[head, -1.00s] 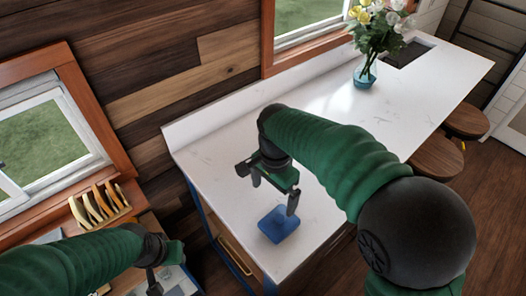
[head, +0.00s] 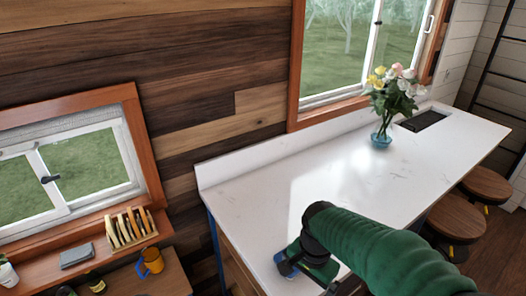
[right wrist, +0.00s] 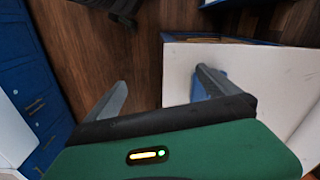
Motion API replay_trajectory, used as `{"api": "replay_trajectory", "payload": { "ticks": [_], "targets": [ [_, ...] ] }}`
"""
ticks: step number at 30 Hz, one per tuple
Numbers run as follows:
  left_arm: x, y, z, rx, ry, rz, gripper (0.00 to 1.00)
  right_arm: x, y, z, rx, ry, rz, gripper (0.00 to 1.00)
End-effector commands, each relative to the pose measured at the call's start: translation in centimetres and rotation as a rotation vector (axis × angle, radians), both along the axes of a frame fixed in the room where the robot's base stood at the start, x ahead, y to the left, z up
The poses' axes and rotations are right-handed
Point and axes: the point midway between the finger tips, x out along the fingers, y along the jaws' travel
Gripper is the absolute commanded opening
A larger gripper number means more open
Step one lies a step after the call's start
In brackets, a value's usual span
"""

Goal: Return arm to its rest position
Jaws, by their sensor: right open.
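My right gripper (head: 308,272) is low in the head view, by the front edge of the white counter (head: 290,200). In the right wrist view its two fingers (right wrist: 162,82) stand wide apart with nothing between them. The left finger shows against the wood floor, the right one against the counter top. A blue block (head: 282,264) lies on the counter, mostly hidden behind the right gripper; a sliver of blue (right wrist: 198,92) shows behind a finger in the wrist view. My left arm and gripper are out of view.
A flower vase (head: 382,138) stands farther along the counter, near a dark sink (head: 424,120). A wooden rack (head: 130,228) and an orange mug (head: 151,262) are at the left. Stools (head: 487,184) stand at the right. The middle of the counter is clear.

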Motion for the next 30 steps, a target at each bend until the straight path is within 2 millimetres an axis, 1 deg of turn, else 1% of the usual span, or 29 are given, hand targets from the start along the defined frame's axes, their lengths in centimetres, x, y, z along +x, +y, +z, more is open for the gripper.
{"api": "replay_trajectory", "payload": {
  "ticks": [1, 5, 11, 12, 15, 17, 19, 30],
  "targets": [
    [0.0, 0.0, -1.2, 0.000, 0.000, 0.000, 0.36, -0.5, -0.8, -1.6, 0.000, -0.009, 0.033, 1.00],
    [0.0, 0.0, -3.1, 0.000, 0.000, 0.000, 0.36, -1.9, -2.8, -4.8, -0.004, -0.045, 0.166, 1.00],
    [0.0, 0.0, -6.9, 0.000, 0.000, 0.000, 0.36, -5.7, -6.5, -11.2, -0.041, -0.121, 0.441, 1.00],
    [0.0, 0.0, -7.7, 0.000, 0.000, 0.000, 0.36, -6.7, -7.2, -12.5, -0.052, -0.134, 0.501, 1.00],
    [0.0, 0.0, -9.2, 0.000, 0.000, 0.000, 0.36, -8.7, -8.6, -15.1, -0.087, -0.166, 0.640, 1.00],
    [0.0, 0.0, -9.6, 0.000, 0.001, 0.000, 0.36, -9.5, -9.0, -16.0, -0.104, -0.178, 0.700, 1.00],
    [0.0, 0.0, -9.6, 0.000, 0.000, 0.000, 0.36, -10.0, -9.3, -16.2, -0.115, -0.185, 0.738, 1.00],
    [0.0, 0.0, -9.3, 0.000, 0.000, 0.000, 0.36, -10.1, -9.3, -15.9, -0.116, -0.186, 0.744, 1.00]
  ]
}}
